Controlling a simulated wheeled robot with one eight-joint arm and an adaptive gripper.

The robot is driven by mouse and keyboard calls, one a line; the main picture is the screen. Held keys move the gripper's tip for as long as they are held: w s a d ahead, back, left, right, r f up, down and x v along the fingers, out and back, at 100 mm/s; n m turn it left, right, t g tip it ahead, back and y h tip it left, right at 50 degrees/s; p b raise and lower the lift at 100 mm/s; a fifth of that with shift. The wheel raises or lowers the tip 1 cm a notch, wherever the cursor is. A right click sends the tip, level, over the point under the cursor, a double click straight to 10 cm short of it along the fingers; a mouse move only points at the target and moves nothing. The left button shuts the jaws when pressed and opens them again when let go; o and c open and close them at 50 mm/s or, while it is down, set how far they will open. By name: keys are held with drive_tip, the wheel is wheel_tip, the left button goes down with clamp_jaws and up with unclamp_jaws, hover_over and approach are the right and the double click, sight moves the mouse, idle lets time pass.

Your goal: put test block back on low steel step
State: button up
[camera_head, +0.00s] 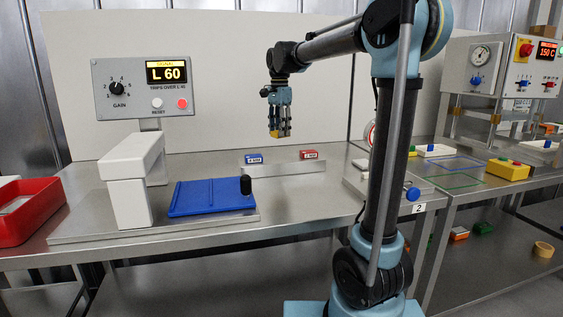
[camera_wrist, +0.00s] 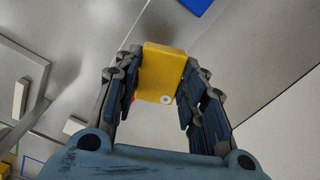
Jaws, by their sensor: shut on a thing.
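My gripper (camera_head: 280,133) hangs from the arm, fingers down, above the table at the middle of the head view. In the wrist view, my gripper (camera_wrist: 160,95) is shut on a yellow test block (camera_wrist: 162,65) with a white round spot at one end. Only a sliver of yellow shows between the fingers in the head view. The low steel step (camera_head: 290,169) stands on the table near the back panel. A blue block (camera_head: 254,158) sits on its left part and a red block (camera_head: 308,154) on its right part. My gripper is above the step, apart from it.
A red tray (camera_head: 30,212) is at the far left. A control box (camera_head: 145,88) reads "L 60". The steel table (camera_head: 300,210) is clear before the step.

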sight(281, 159)
drive_tip(key=m, duration=0.1)
drive_tip(key=r+m, duration=0.1)
drive_tip(key=m, duration=0.2)
drive_tip(key=shift+s+d+r, duration=0.1)
drive_tip(key=shift+d+r, duration=0.1)
drive_tip(key=shift+d, duration=0.05)
drive_tip(key=shift+f, duration=0.1)
drive_tip(key=shift+m, duration=0.3)
wheel_tip(281, 159, down, 10)
drive_tip(key=shift+r, duration=0.15)
drive_tip(key=o, duration=1.2)
drive_tip(key=shift+c, duration=0.2)
wheel_tip(281, 159, up, 12)
